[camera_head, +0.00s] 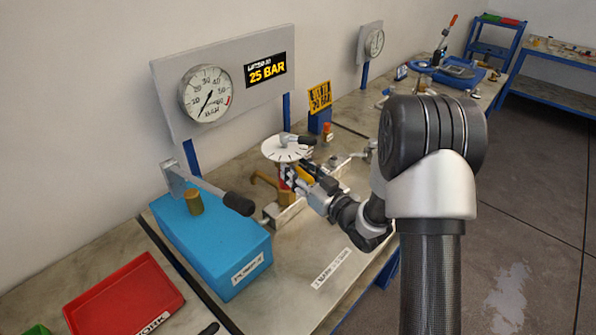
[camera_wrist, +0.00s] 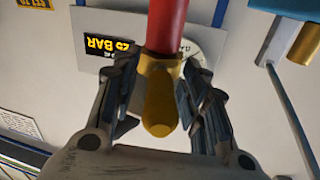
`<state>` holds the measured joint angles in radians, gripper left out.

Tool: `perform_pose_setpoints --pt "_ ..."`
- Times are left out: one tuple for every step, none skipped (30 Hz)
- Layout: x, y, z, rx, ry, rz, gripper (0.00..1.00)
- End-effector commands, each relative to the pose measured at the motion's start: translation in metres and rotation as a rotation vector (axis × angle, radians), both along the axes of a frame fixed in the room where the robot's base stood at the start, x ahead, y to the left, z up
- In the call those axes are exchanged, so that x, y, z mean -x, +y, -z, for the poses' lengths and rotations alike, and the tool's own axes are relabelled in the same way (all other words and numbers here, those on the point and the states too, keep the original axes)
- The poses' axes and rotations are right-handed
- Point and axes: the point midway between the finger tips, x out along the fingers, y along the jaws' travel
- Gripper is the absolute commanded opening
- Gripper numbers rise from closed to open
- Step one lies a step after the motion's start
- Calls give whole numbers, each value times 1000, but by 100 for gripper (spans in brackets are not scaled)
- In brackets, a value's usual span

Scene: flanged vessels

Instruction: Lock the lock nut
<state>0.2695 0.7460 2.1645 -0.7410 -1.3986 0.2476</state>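A red stem (camera_wrist: 166,22) with a brass collar and rounded brass lug (camera_wrist: 160,105), apparently the lock nut, fills the middle of the wrist view. My gripper (camera_wrist: 162,88) has its two dark fingers spread on either side of the lug. A narrow gap shows on the left; contact on the right is unclear. In the head view my gripper (camera_head: 294,178) reaches the stem just below a white graduated disc (camera_head: 286,149) with a small handle on top. A brass arm (camera_head: 266,183) sticks out left lower down. The gripper hides much of the stem there.
A blue box (camera_head: 215,250) with a black-gripped lever (camera_head: 237,203) stands left of the stem. A red tray (camera_head: 122,298) lies at front left. A gauge panel (camera_head: 225,80) reading 25 BAR stands behind. A small blue block with a yellow sign (camera_head: 319,97) stands behind right.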

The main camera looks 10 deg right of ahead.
Motion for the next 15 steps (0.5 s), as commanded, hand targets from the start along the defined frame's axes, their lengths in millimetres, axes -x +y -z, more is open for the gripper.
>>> perform_pose_setpoints --pt "0 0 0 0 0 0 36" --pt "0 0 0 0 0 0 34" --pt "0 0 0 0 0 0 32" --pt "0 0 0 0 0 0 30" --pt "0 0 0 0 0 0 28" --pt "0 0 0 0 0 0 25" --pt "0 0 0 0 0 0 23" --pt "0 0 0 0 0 0 21" --pt "0 0 0 0 0 0 18" --pt "0 0 0 0 0 0 16" --pt "0 0 0 0 0 0 14" --pt "0 0 0 0 0 0 12" --pt "0 0 0 0 0 0 10" --pt "0 0 0 0 0 0 8" --pt "0 0 0 0 0 0 5"
